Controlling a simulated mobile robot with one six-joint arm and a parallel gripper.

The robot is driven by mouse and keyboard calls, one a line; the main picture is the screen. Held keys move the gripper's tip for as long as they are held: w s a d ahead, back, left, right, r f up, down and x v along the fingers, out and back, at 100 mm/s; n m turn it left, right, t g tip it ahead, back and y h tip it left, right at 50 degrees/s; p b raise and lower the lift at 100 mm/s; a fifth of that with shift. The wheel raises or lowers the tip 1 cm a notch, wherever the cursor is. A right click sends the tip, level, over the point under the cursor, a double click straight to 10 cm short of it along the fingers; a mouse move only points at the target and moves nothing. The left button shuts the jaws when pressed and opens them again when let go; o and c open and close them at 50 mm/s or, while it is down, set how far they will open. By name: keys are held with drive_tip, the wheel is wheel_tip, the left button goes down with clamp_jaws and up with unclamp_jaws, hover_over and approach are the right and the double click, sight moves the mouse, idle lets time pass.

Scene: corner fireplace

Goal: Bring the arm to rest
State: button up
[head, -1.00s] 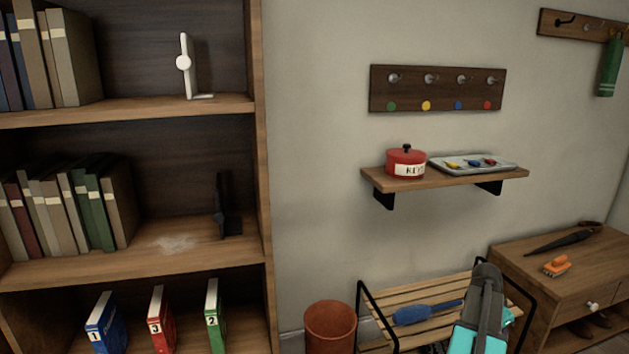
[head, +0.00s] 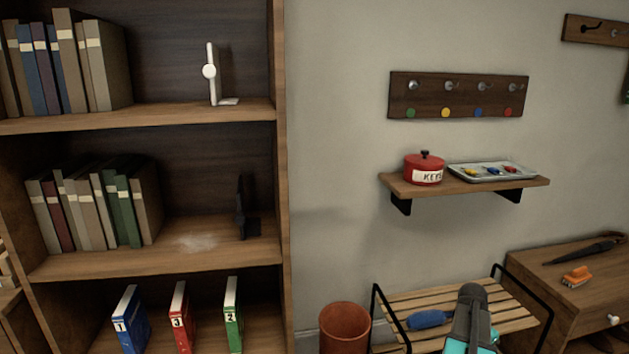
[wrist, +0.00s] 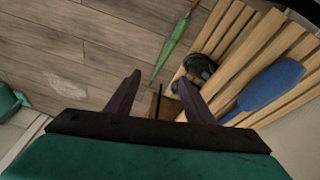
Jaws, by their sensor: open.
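My gripper (wrist: 158,98) shows in the wrist view with its two dark fingers spread apart and nothing between them. It points down toward the floor and the edge of the slatted bench (wrist: 228,60). In the head view my arm is at the bottom right, in front of the slatted bench (head: 515,318); the fingers are hidden there. A blue brush-like object (head: 428,320) lies on the bench, and it also shows right of my gripper in the wrist view (wrist: 272,84).
A bookcase (head: 283,200) stands at left. A terracotta bin (head: 345,325) is beside the bench. A wall shelf (head: 465,185) holds a red pot (head: 424,170) and a tray (head: 535,178). A wooden cabinet (head: 540,262) is at right. A green umbrella-like object (wrist: 175,40) lies near the bench.

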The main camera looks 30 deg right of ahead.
drive_tip(key=w+a+f+n+y+p, duration=0.1)
drive_tip(key=w+a+f+n+p, duration=0.2)
drive_tip(key=a, duration=0.7)
drive_tip(key=w+a+f+n+g+y+p, duration=0.1)
drive_tip(key=w+a+f+n+p, duration=0.2)
drive_tip(key=a, duration=0.8)
drive_tip(key=w+a+f+n+y+p, duration=0.1)
drive_tip(key=a+f+n+p, duration=0.3)
drive_tip(key=a, duration=0.6)
drive_tip(key=s+a+f+n+g+p, duration=0.1)
drive_tip(key=s+a+n, duration=0.1)
drive_tip(key=s+a, duration=0.3)
drive_tip(key=s+a+f+n+g+p, duration=0.1)
drive_tip(key=s+a, duration=0.4)
drive_tip(key=a, duration=0.7)
drive_tip(key=s+a+f+n+g+p, duration=0.1)
drive_tip(key=s+a+f+n+p, duration=0.1)
drive_tip(key=s+a+n, duration=0.3)
drive_tip(key=shift+s+a+p, duration=0.6)
drive_tip(key=shift+a+p, duration=0.15)
drive_tip(key=shift+a, duration=1.6)
